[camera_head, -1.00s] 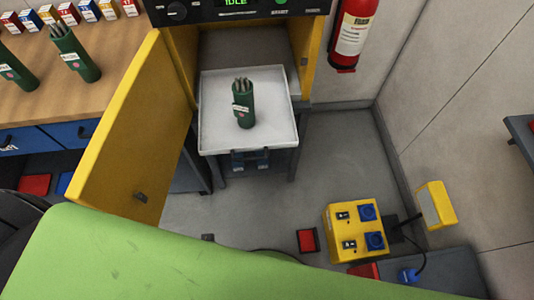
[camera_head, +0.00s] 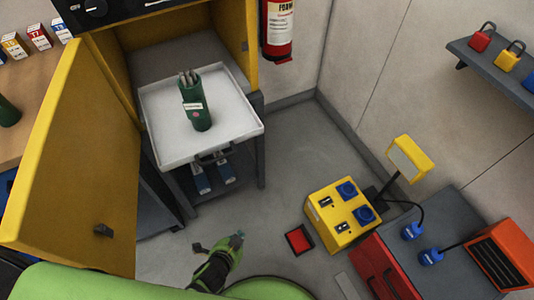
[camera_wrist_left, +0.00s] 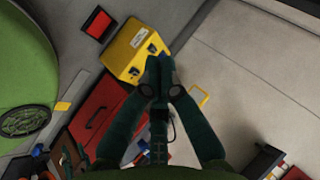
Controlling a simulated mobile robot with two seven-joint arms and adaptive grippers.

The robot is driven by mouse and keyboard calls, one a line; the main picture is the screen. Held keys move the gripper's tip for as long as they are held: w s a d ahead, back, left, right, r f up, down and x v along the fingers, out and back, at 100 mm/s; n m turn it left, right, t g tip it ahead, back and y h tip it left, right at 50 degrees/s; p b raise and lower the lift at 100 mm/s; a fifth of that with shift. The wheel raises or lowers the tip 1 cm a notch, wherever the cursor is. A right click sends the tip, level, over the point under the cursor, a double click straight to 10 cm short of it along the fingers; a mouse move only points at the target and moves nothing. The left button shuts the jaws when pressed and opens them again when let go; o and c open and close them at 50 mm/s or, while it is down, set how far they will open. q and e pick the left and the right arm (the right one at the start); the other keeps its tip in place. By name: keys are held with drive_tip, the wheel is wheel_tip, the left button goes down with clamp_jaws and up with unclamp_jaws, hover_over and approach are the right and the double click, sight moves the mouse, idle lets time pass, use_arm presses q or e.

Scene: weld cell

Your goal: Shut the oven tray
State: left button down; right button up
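The white oven tray (camera_head: 230,121) is slid out of the yellow oven (camera_head: 190,35) at the upper left of the head view. The yellow oven door (camera_head: 85,155) is swung wide open on the left. My left gripper (camera_head: 237,239) is low in the head view, below and apart from the tray. In the left wrist view its dark green fingers (camera_wrist_left: 160,72) meet at the tips with nothing visible between them. My right gripper is not in view.
A yellow socket box (camera_head: 342,212) and a red-and-black floor piece (camera_head: 299,240) lie right of my gripper. A red fire extinguisher (camera_head: 278,25) hangs on the wall. A shelf with padlocks (camera_head: 480,38) is at upper right. Grey floor between tray and socket box is clear.

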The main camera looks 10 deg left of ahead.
use_arm(q)
drive_tip(key=w+d+r+m+t+h+b, duration=0.1)
drive_tip(key=w+d+r+m+t+b, duration=0.15)
drive_tip(key=r, duration=0.55)
drive_tip(key=w+d+r+m+t+b, duration=0.1)
drive_tip(key=w+r+m+t+b, duration=0.25)
drive_tip(key=r, duration=0.35)
drive_tip(key=w+d+r+m+t+h+b, duration=0.1)
drive_tip(key=w+d+r+m+t+b, duration=0.2)
drive_tip(key=r, duration=0.5)
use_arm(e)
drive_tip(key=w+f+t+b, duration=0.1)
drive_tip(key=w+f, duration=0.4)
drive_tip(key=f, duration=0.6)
use_arm(q)
drive_tip(key=w+a+n+p, duration=0.1)
drive_tip(key=w+p, duration=0.1)
drive_tip(key=w, duration=0.9)
drive_tip(key=shift+w+a, duration=0.2)
drive_tip(key=shift+w, duration=0.15)
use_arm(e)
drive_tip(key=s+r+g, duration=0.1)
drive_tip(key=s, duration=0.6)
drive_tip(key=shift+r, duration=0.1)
use_arm(q)
drive_tip(key=shift+w+a, duration=0.1)
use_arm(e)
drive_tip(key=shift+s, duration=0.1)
